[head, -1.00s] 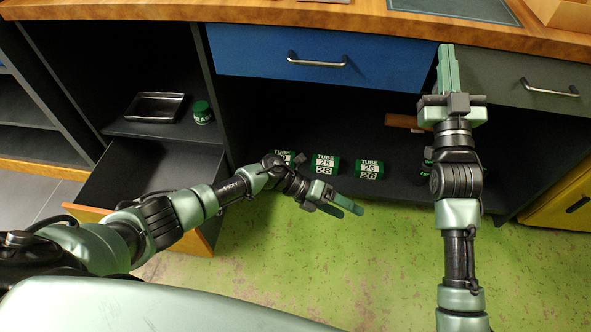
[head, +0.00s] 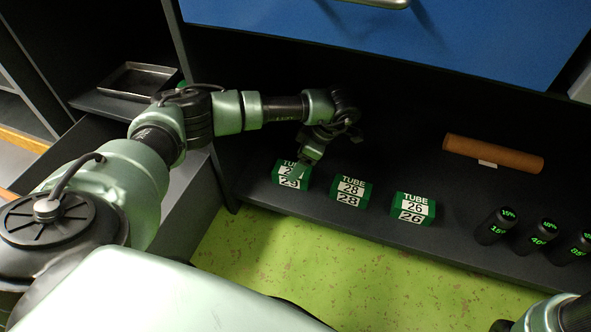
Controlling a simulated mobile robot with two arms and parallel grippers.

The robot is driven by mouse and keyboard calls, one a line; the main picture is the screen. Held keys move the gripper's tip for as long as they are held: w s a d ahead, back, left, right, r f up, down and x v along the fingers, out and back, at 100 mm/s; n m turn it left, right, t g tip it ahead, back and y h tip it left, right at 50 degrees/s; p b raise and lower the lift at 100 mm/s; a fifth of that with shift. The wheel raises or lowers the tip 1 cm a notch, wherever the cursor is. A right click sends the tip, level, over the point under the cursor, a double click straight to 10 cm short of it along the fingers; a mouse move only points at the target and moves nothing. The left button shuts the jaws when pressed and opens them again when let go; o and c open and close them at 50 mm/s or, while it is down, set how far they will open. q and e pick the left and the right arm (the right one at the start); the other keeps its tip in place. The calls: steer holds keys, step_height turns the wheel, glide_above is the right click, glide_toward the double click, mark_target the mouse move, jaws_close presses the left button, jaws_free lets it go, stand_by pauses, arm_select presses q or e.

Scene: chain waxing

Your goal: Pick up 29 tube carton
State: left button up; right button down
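The green 29 tube carton (head: 290,176) stands on the dark shelf, leftmost of three cartons, its number partly covered by my gripper. My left gripper (head: 299,171) comes down from above at the carton's upper right, with a finger overlapping its label. Whether it touches the carton, and whether its fingers are open or shut, I cannot tell. My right gripper is out of view; only part of that arm shows at the lower right corner.
The 28 carton (head: 349,191) stands close right of it, then the 26 carton (head: 412,209). Several black cylinders (head: 494,227) stand farther right. A brown roll (head: 492,153) lies behind. The blue drawer (head: 440,40) overhangs the shelf. A metal tray (head: 141,79) sits at left.

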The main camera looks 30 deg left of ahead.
arm_select(q)
steer(key=b+x, duration=0.5)
steer(key=shift+s+f, duration=0.2)
steer(key=shift+f, duration=0.2)
steer(key=shift+r, duration=0.15)
steer(key=shift+d+f, duration=0.1)
steer(key=shift+f, duration=0.15)
steer(key=c, duration=1.6)
steer(key=shift+c, duration=0.2)
steer(key=shift+r, duration=0.1)
